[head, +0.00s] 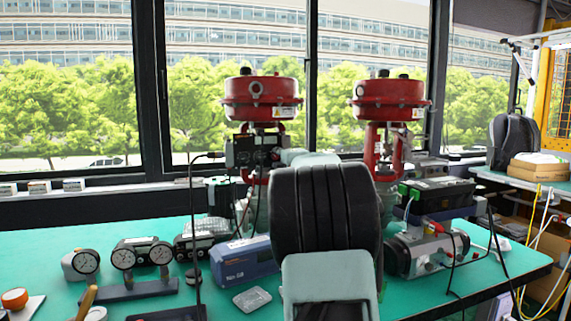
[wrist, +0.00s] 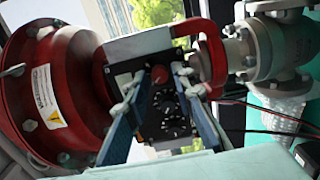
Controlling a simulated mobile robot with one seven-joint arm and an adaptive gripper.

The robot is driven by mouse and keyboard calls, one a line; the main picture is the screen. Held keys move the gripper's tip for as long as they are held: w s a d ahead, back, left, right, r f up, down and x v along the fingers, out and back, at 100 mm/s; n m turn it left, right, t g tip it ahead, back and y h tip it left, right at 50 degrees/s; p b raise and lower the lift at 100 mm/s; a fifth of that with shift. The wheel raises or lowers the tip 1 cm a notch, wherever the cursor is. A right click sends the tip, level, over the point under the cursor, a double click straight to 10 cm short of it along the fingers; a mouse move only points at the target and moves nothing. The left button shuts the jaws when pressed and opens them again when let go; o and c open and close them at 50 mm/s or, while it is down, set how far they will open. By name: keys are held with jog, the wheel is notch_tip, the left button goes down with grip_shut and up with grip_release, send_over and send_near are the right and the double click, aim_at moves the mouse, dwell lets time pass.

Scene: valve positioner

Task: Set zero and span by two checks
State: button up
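The left valve has a red actuator (head: 262,98) with a black positioner box (head: 250,152) on its side. In the wrist view, the red actuator (wrist: 70,90) fills the left side, and the positioner's dark panel (wrist: 172,122) shows several round dials and a red knob (wrist: 161,76). My gripper (wrist: 156,86) is open, its two fingers apart on either side of the line of sight to the panel. I see nothing between the fingers, and cannot tell whether they touch the panel. In the head view my arm hides the gripper.
A second red-topped valve (head: 388,102) stands to the right. The green bench (head: 215,297) carries gauges (head: 123,258), a blue instrument box (head: 242,260) and a silver cylinder unit (head: 425,250). A thin black cable (head: 193,225) hangs left of the positioner.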

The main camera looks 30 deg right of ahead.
jog(key=v, duration=1)
jog(key=shift+s, duration=0.4)
jog(key=shift+a, duration=0.1)
